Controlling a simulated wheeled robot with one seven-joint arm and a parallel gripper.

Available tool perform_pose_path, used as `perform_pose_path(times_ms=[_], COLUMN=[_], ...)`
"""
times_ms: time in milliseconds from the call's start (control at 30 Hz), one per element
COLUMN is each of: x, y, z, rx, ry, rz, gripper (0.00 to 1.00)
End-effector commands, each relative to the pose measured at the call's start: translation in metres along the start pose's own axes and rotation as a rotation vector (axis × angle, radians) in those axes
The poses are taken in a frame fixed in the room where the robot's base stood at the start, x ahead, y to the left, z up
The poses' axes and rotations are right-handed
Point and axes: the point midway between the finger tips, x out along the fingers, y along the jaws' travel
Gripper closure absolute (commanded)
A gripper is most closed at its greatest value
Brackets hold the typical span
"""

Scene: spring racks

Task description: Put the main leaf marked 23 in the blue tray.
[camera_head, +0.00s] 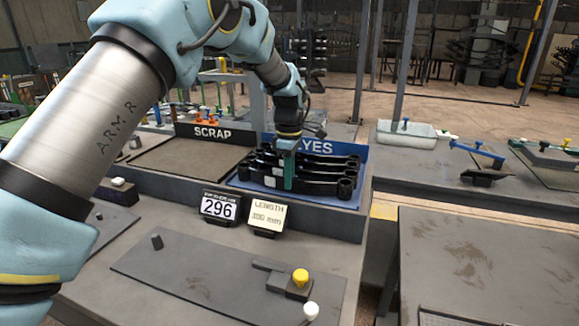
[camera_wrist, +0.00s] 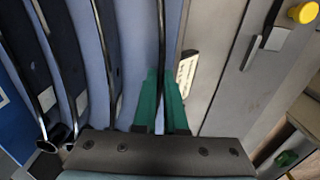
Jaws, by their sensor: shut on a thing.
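My gripper (camera_head: 288,182) is down in the blue tray (camera_head: 341,203) labelled YES, at the centre of the head view. Its green fingers (camera_wrist: 161,92) are shut on a thin dark leaf (camera_wrist: 161,35), seen edge-on in the wrist view. Several black leaves with rolled eyes lie side by side in the tray (camera_head: 315,164). The held leaf is the nearest to the tray's front side. Whether it touches the tray floor I cannot tell. No number 23 is legible on any leaf, and the fingers hide part of the held one.
The dark SCRAP tray (camera_head: 185,158) stands left of the blue tray and looks empty. A 296 display (camera_head: 219,207) and a LENGTH display (camera_head: 267,218) stand in front. A plate with a yellow knob (camera_head: 300,276) lies on the near bench. A white bin (camera_head: 405,134) is at right.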

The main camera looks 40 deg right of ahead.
Motion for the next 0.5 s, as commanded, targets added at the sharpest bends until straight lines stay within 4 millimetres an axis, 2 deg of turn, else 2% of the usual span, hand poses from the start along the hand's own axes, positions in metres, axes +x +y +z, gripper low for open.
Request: perform_pose_path(times_ms=[333,367,500], x=[0.0002,0.003,0.0025], y=[0.0016,0.0004,0.0004], z=[0.0001,0.0001,0.0001], rx=[0.0,0.0,0.0], ry=[-0.001,0.0,-0.001], rz=[0.006,0.002,0.002], gripper=[1.0,0.9,0.74])
